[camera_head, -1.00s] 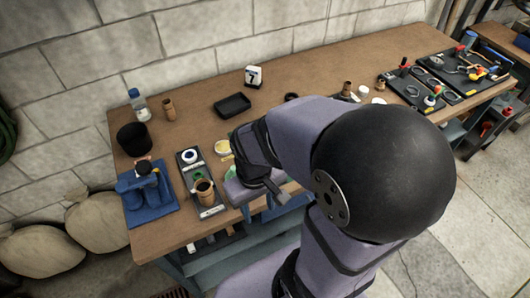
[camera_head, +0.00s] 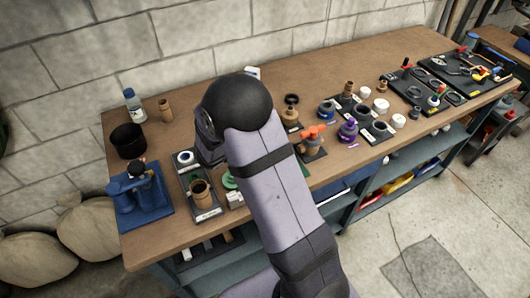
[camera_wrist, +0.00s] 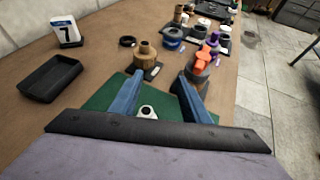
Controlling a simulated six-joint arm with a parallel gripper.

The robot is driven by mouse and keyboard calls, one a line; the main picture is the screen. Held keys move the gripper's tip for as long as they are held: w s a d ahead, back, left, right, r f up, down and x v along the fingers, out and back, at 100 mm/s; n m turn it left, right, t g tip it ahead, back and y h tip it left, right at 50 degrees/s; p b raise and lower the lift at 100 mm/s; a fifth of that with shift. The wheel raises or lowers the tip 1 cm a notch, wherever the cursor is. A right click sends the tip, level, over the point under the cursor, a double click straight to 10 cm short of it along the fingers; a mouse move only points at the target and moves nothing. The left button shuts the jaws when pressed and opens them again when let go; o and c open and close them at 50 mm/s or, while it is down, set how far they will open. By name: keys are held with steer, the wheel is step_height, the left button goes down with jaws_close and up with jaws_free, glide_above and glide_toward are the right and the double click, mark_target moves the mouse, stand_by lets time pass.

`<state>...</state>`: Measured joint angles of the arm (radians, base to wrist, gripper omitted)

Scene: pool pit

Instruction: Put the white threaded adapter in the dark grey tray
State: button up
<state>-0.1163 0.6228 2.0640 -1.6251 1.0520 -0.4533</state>
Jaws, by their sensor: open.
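In the wrist view, a small white piece with a dark round hole (camera_wrist: 147,112) lies on a dark green surface, low between my fingers. It may be the white threaded adapter; I cannot make out a thread. My gripper (camera_wrist: 160,80) is open, its two blue fingers apart, one on each side of this piece, and I see no grip on it. The dark grey tray (camera_wrist: 50,77) sits at the left of the wrist view and looks empty. In the head view my arm hides the gripper and the tray.
Beyond my fingers stand a brass fitting (camera_wrist: 146,55) and an orange-handled valve (camera_wrist: 203,58). A calendar block (camera_wrist: 66,32) is behind the tray. White fittings (camera_head: 381,105) stand at the right, and a black cup (camera_head: 129,140) at the left. Bare bench lies around the tray.

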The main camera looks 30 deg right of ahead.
steer(key=shift+w+a+f+n+t, duration=0.15)
steer(key=shift+w+n+t, duration=0.2)
steer(key=shift+w, duration=0.2)
steer(key=shift+w+a+n+t, duration=0.1)
steer(key=shift+w+n+t, duration=0.2)
steer(key=shift+w, duration=0.2)
steer(key=shift+f+p, duration=0.4)
steer(key=shift+f, duration=1.5)
steer(key=shift+f+p, duration=0.35)
steer(key=shift+f, duration=0.95)
steer(key=shift+d+f, duration=0.2)
steer(key=shift+f, duration=0.15)
steer(key=shift+p+x, duration=0.4)
steer(key=shift+x, duration=0.95)
jaws_close()
